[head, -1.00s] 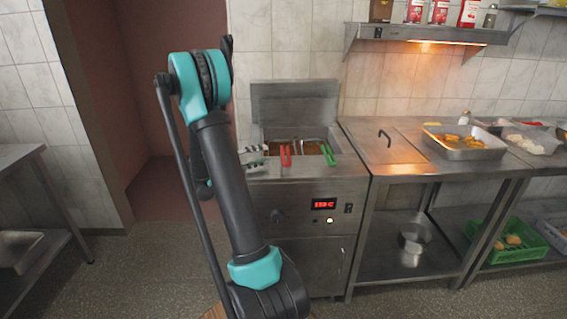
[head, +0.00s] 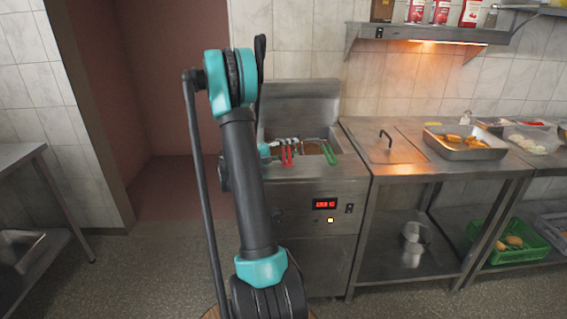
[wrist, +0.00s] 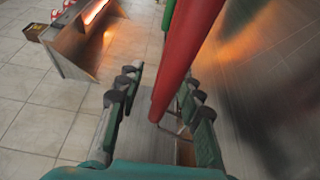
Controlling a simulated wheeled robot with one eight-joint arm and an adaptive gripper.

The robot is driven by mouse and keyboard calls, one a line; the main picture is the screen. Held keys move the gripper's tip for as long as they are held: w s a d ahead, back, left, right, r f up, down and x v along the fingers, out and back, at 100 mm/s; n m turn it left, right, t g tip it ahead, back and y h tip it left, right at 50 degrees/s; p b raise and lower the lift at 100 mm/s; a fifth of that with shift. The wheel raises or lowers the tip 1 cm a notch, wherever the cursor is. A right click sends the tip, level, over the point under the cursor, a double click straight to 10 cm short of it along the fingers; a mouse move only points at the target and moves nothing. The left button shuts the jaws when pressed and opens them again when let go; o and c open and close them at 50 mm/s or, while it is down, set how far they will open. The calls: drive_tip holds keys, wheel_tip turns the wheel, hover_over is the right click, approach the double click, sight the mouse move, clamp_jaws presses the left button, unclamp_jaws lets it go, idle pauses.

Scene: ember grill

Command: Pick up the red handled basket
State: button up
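The red handle (head: 287,158) of the basket rises at the front of the fryer, left of a green handle (head: 329,154). In the wrist view the red handle (wrist: 185,60) is large and slants down into the space between the fingers, nearer the right finger. My gripper (wrist: 158,92) is open, with its fingers apart on either side of the handle. I see no clear grip on it. In the head view my gripper (head: 285,142) is small and partly behind the red handle. The basket's body is mostly hidden inside the fryer.
The green handle (wrist: 168,14) shows behind the red one in the wrist view. The steel fryer (head: 310,250) has a raised back panel. A counter with a lid handle (head: 386,138) and a food tray (head: 465,152) adjoins it on the right. A lit shelf (head: 425,35) hangs above.

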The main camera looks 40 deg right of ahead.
drive_tip(key=shift+d, duration=0.2)
clamp_jaws()
idle(0.5)
